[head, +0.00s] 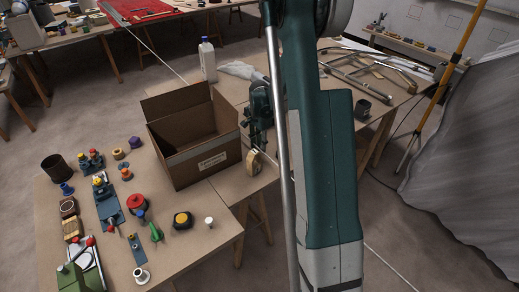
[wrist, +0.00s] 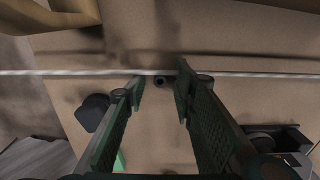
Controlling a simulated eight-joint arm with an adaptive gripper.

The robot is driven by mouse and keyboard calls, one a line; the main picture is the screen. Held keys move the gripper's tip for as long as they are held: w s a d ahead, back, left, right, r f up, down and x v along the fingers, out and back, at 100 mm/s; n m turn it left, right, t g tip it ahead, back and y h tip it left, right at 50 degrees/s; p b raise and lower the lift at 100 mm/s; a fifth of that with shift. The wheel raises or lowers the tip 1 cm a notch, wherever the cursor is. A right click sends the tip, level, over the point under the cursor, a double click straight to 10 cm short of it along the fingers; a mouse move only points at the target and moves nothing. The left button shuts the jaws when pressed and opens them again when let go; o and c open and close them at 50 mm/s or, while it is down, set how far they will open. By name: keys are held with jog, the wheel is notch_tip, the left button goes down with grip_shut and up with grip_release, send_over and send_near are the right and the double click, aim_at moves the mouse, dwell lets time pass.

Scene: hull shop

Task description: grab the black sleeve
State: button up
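In the head view my gripper (head: 256,140) hangs just right of the cardboard box, partly covered by my arm. I cannot make out the small ring there. Larger dark cylinders, one on the right table (head: 363,110) and one on the left table (head: 54,168), also look sleeve-like.
The open cardboard box (head: 195,150) stands close left of my gripper. A pale rope (wrist: 60,73) crosses the wrist view just beyond the fingertips. A dark block (wrist: 92,112) lies left of the fingers. A white bottle (head: 207,60) stands behind the box.

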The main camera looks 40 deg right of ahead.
jog(key=c, duration=0.7)
jog(key=shift+r, duration=0.1)
notch_tip(320, 180, up, 10)
jog(key=p, duration=0.1)
jog(key=shift+p, duration=0.3)
dwell(1.0)
